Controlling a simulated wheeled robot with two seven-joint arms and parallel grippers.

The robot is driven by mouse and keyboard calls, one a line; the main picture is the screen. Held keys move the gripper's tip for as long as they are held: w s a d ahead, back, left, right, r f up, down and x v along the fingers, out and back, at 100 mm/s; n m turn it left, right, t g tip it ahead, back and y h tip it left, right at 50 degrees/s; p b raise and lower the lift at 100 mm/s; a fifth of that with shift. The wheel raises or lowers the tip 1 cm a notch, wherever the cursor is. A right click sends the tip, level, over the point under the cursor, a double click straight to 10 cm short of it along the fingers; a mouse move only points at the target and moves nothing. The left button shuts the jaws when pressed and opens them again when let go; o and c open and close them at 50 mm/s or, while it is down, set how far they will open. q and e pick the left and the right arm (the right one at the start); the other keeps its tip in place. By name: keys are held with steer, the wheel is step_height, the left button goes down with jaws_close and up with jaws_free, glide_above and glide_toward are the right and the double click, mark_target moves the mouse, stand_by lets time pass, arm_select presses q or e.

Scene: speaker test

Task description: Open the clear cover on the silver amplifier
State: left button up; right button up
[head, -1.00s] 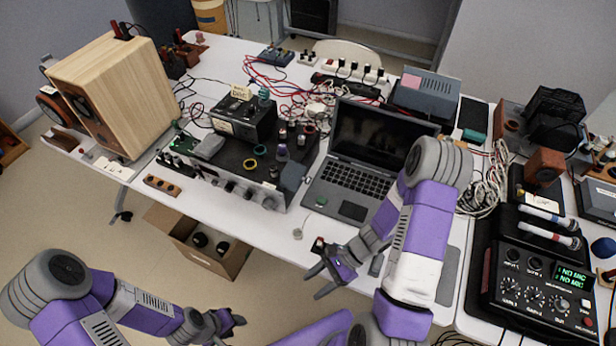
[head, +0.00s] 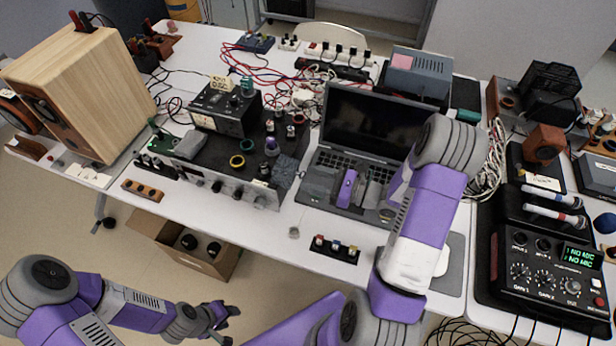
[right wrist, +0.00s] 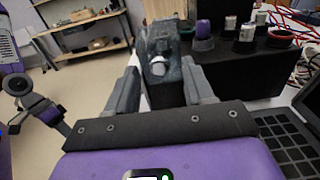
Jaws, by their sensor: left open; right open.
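The silver amplifier (head: 205,183) lies along the front left of the table, its knobbed face toward me. A smoky clear cover (head: 285,171) sits at the right end of its face. In the right wrist view, the cover (right wrist: 168,42) stands over a shiny silver knob (right wrist: 158,68) and looks shut. My right gripper (head: 312,183) is open just right of the cover. In the right wrist view, its two fingers (right wrist: 161,80) point at the cover, one to each side; contact cannot be told. My left gripper (head: 226,314) is open and empty in front of the table, low down.
An open laptop (head: 365,125) stands right of the amplifier, beneath my right forearm. A black meter box (head: 225,108) and small jars stand on top of the amplifier. A wooden speaker (head: 85,90) is at left. A small button strip (head: 335,248) lies near the front edge.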

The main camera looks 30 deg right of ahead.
steer(key=shift+x, duration=0.9)
jaws_close()
